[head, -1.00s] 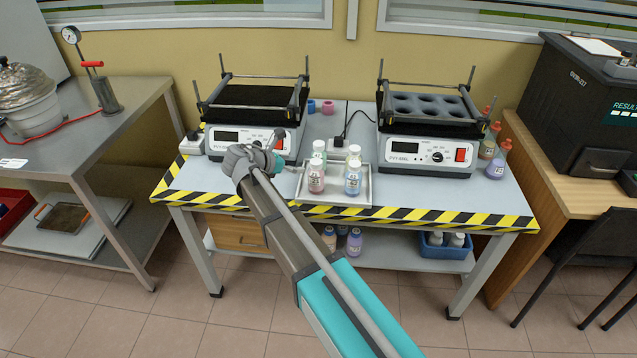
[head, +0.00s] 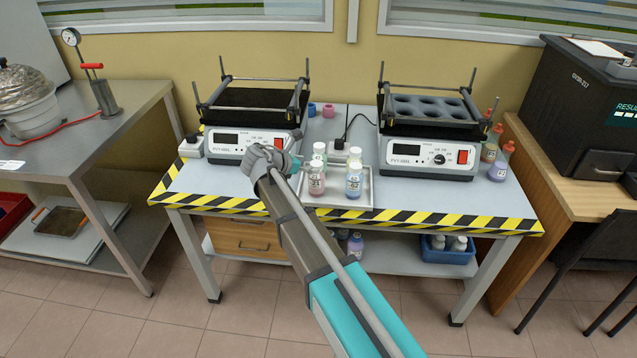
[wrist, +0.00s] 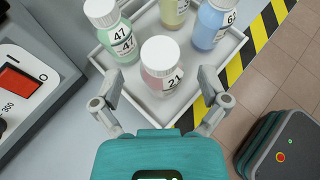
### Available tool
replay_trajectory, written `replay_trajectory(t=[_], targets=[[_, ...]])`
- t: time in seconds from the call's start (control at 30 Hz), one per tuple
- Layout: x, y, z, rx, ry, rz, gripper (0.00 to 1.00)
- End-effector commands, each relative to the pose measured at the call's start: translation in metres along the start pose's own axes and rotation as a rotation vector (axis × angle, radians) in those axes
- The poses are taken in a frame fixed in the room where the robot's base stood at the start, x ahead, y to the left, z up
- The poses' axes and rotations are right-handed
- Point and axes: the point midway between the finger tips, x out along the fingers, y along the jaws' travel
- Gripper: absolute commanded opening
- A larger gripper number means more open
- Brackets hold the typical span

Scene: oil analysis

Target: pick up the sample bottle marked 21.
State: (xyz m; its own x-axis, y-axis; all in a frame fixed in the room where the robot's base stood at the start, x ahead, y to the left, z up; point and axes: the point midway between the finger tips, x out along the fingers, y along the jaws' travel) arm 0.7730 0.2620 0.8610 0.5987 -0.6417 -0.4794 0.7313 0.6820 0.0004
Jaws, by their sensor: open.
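The sample bottle marked 21 (wrist: 163,84) is pink with a white cap and stands upright in a white tray (wrist: 232,48). My gripper (wrist: 161,85) is open in the wrist view, with one finger to either side of bottle 21 and gaps between. I cannot tell whether the fingertips are level with the bottle. In the head view my gripper (head: 284,158) is at the tray's left side.
Close by in the tray stand a green bottle marked 47 (wrist: 118,42), a yellowish bottle (wrist: 174,12) and a blue bottle (wrist: 209,25). Two shaker units (head: 240,140) (head: 430,150) stand behind the tray. The striped table edge (head: 420,219) is in front.

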Motion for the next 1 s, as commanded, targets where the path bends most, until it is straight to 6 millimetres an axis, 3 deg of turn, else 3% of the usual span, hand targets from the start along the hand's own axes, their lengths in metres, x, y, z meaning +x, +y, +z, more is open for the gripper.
replay_trajectory(t=[0.3,0.9,0.93,1.0], targets=[[0.034,0.000,0.001,0.000,0.000,0.000,0.94],[0.036,-0.001,0.002,0.000,0.000,-0.001,0.94],[0.036,-0.001,0.002,0.000,0.000,-0.001,0.92],[0.036,-0.001,0.002,0.000,0.000,-0.001,0.79]])
